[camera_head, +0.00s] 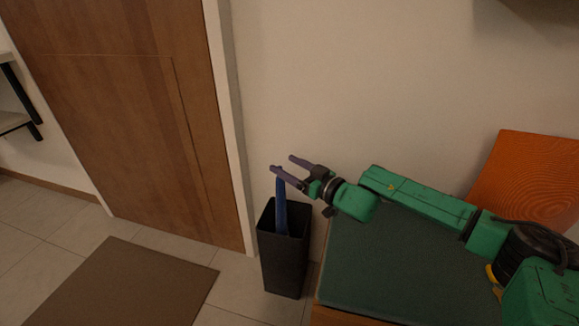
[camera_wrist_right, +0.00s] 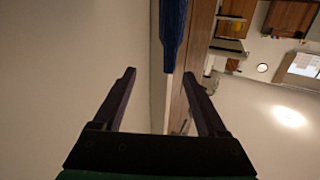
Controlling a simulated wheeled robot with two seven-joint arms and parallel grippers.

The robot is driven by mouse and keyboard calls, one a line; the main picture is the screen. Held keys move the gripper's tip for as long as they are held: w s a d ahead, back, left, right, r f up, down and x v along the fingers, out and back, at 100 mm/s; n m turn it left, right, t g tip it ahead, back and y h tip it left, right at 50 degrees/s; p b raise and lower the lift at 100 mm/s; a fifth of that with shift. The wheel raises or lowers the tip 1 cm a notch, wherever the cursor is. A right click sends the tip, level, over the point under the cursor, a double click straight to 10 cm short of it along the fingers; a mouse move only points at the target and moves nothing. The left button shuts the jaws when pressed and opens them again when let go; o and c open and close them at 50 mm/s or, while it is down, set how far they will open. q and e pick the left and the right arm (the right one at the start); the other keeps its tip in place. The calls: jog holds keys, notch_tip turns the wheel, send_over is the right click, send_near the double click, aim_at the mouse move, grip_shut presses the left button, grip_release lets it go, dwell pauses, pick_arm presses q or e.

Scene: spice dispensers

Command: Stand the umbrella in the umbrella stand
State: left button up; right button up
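The blue umbrella (camera_head: 281,208) stands nearly upright with its lower part inside the black umbrella stand (camera_head: 283,265), a tall square bin on the floor. The stand hides its lower end. My right gripper (camera_head: 282,164) is open and empty at the umbrella's upper end, above the stand. In the right wrist view the umbrella (camera_wrist_right: 172,35) shows beyond the fingertips of my right gripper (camera_wrist_right: 158,75), nearer the right-hand finger. I cannot tell whether a finger touches it. My left gripper is not in view.
A bench with a dark green top (camera_head: 375,265) stands right of the stand, with an orange cushion (camera_head: 530,185) at its far right. A wooden door (camera_head: 130,120) is at the left, with a brown mat (camera_head: 125,285) before it. The wall is close behind the stand.

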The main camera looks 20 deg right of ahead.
jog(key=b+v, duration=0.1)
jog(key=v, duration=1.3)
jog(key=shift+s+b, duration=0.25)
jog(key=shift+b, duration=0.05)
jog(key=shift+d, duration=0.15)
jog(key=shift+f, duration=0.1)
